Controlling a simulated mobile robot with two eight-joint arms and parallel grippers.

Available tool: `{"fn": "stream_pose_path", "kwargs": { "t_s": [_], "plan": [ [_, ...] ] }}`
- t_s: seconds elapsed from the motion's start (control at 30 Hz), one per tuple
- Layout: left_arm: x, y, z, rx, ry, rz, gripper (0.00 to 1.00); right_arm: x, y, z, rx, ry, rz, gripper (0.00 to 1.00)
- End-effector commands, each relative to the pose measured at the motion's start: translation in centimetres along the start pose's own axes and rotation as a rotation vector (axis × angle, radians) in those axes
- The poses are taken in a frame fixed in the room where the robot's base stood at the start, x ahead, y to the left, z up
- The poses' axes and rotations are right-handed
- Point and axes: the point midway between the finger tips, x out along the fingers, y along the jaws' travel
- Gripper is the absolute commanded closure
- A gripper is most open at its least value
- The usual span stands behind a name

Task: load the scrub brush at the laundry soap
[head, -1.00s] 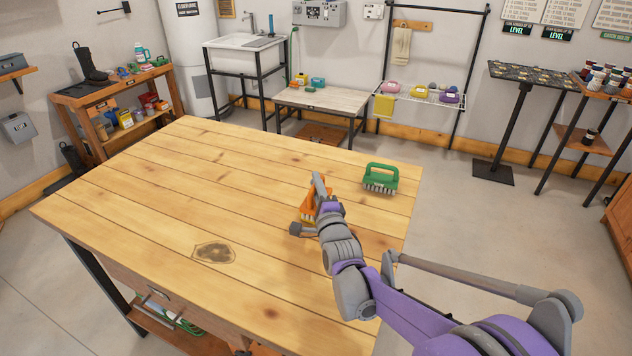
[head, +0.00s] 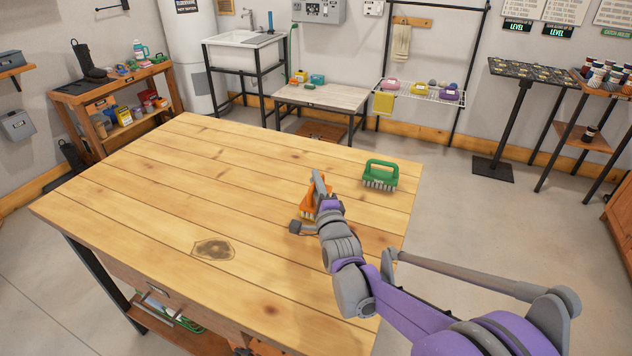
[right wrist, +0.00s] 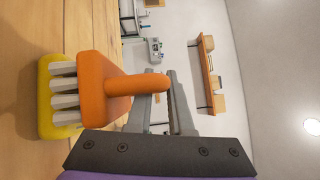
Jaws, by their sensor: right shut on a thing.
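My right gripper (head: 318,185) is shut on an orange scrub brush (head: 308,201) and holds it over the right part of the wooden table; whether the brush touches the boards is unclear. In the right wrist view, the orange brush (right wrist: 103,88) has its stubby handle at my gripper (right wrist: 167,95). Its pale bristles point left, with a thick yellow layer (right wrist: 45,97) across their tips. A green brush (head: 380,174) stands bristles down near the table's far right corner. I cannot tell which thing is the laundry soap. My left gripper is out of view.
The wooden table (head: 150,190) is mostly clear and has a dark stain (head: 213,249). Beyond it are a low table (head: 325,96) with small coloured things, a sink (head: 243,52), a wire rack (head: 408,94) with coloured things, and a workbench (head: 110,85). Open floor lies to the right.

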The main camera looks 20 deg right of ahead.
Motion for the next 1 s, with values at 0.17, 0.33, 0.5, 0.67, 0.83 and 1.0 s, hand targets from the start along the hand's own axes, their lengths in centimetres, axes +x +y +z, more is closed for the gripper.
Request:
{"fn": "stream_pose_path", "kwargs": {
  "t_s": [0.17, 0.33, 0.5, 0.67, 0.83, 1.0],
  "plan": [
    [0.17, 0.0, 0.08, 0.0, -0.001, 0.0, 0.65, -0.02, 0.24, -0.04, 0.0, 0.0, -0.001, 1.0],
    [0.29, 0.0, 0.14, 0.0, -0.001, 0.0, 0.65, -0.05, 0.44, -0.07, 0.0, 0.0, -0.001, 1.0],
    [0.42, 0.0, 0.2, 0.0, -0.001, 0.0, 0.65, -0.07, 0.64, -0.1, 0.0, 0.0, -0.001, 1.0],
    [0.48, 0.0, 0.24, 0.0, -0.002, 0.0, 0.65, -0.08, 0.75, -0.12, 0.0, 0.0, -0.001, 1.0],
    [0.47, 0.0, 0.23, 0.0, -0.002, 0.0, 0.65, -0.08, 0.74, -0.12, 0.0, 0.0, 0.0, 1.0],
    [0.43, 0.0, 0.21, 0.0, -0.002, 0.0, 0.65, -0.08, 0.77, -0.13, 0.0, 0.0, 0.0, 1.0]
  ]
}}
